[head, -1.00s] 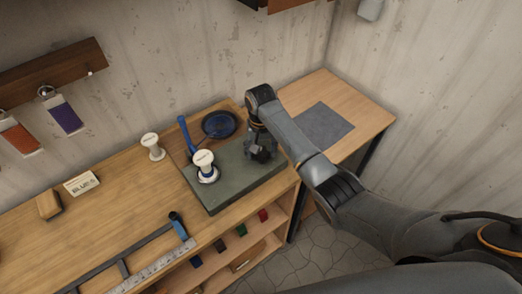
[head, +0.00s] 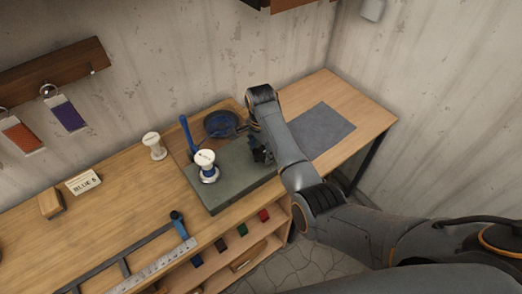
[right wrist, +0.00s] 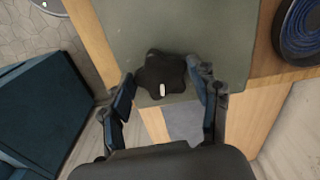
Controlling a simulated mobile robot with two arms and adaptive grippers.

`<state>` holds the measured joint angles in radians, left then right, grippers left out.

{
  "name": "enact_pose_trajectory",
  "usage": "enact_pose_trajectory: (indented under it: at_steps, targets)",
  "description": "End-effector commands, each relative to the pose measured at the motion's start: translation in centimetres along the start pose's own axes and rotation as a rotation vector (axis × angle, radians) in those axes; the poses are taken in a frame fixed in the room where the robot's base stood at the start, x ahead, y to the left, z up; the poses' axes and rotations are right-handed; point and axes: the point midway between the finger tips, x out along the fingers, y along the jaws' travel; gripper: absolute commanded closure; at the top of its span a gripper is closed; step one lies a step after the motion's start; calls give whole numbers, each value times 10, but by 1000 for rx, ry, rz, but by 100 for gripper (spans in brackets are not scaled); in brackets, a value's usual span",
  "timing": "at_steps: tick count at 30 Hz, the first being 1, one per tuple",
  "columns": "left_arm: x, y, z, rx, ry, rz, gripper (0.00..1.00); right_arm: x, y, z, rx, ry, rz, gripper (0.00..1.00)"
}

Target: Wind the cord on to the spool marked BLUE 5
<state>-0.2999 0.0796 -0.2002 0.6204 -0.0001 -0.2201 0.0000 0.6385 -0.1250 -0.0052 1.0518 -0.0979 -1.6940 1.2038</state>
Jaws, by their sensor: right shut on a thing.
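A white-topped spool (head: 206,166) stands upright on the grey-green block (head: 228,199), with dark blue showing around its middle. Its top marking is too small to read. A dark blue cord coil (head: 221,124) lies behind the block and shows in the right wrist view (right wrist: 299,30). A blue upright post (head: 187,134) stands behind the spool. A black lobed knob (right wrist: 160,72) with a small white mark is at the block's right end. My right gripper (head: 262,156) is shut on this knob, its fingers on both sides in the right wrist view (right wrist: 162,82). My left gripper is out of view.
Another white spool (head: 154,146) stands left of the block. A card (head: 83,182) reading BLUE with a small unclear number is further left, beside a wooden block (head: 50,204). A metal ruler (head: 152,266) lies at the front. A grey mat (head: 322,131) lies right.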

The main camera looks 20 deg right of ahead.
Motion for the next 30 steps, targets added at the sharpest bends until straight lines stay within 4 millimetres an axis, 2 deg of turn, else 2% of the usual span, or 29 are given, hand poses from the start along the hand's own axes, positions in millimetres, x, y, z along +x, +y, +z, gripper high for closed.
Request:
enact_pose_trajectory:
  at_steps: [6, 15, 30]
  targets:
    - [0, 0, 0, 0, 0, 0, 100, 0, -1, 0, 170, 1, 0, 70]
    - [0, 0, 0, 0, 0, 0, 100, 0, -2, 0, 320, 1, 1, 70]
    - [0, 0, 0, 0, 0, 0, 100, 0, -2, 0, 371, 0, 1, 70]
